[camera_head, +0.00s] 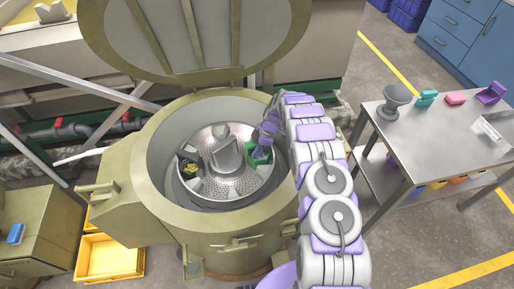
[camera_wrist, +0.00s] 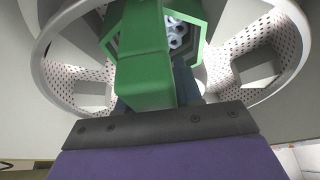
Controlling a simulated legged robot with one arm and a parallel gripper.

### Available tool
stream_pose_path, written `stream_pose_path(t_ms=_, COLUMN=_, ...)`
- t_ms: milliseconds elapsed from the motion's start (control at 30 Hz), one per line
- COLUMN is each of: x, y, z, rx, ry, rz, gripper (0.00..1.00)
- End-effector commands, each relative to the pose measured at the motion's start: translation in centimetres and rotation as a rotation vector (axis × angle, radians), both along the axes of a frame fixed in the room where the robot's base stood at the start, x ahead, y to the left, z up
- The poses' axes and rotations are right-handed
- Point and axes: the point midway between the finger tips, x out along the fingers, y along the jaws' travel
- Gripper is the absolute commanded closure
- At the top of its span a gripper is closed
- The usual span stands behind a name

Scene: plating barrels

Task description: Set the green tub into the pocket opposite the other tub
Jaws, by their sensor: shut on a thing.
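The green tub (camera_head: 252,162) is at the right side of the round perforated basket (camera_head: 222,185), inside the open machine. In the wrist view the green tub (camera_wrist: 145,60) fills the upper middle, with grey ring-like parts inside it. My gripper (camera_head: 266,142) is shut on the tub's near side; its dark jaw (camera_wrist: 165,125) shows below the tub. The other tub (camera_head: 188,166), dark with yellow contents, sits in the basket's left side, across the central hub (camera_head: 226,156). Empty pockets (camera_wrist: 258,70) show beside the green tub. I cannot tell whether the green tub rests on the pocket floor.
The machine's lid (camera_head: 195,45) stands raised behind the drum. The machine's thick rim (camera_head: 160,200) surrounds the basket closely. A steel table (camera_head: 440,135) with a grey funnel-like stand (camera_head: 394,100) and small coloured items is at the right. A yellow crate (camera_head: 108,258) stands at the lower left.

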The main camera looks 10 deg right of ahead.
Motion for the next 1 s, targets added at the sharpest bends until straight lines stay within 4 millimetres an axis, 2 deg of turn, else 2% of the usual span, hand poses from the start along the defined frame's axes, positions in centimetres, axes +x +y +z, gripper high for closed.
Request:
stream_pose_path(t_ms=33, x=-0.6, y=0.5, z=-0.9, rx=0.001, ry=0.018, rz=0.010, gripper=1.00)
stream_pose_path(t_ms=100, x=-0.7, y=0.6, z=-1.1, rx=0.001, ry=0.018, rz=0.010, gripper=1.00)
stream_pose_path(t_ms=133, x=-0.7, y=0.6, z=-1.1, rx=0.001, ry=0.018, rz=0.010, gripper=0.64)
stream_pose_path(t_ms=400, x=-0.7, y=0.6, z=-1.1, rx=0.003, ry=0.019, rz=0.010, gripper=0.38)
stream_pose_path(t_ms=767, x=-0.7, y=0.5, z=-0.8, rx=0.004, ry=0.018, rz=0.010, gripper=0.36)
stream_pose_path(t_ms=867, x=-0.6, y=0.2, z=-0.1, rx=0.004, ry=0.016, rz=0.009, gripper=0.36)
stream_pose_path(t_ms=1000, x=-0.4, y=-0.7, z=1.8, rx=0.003, ry=0.008, rz=0.006, gripper=0.36)
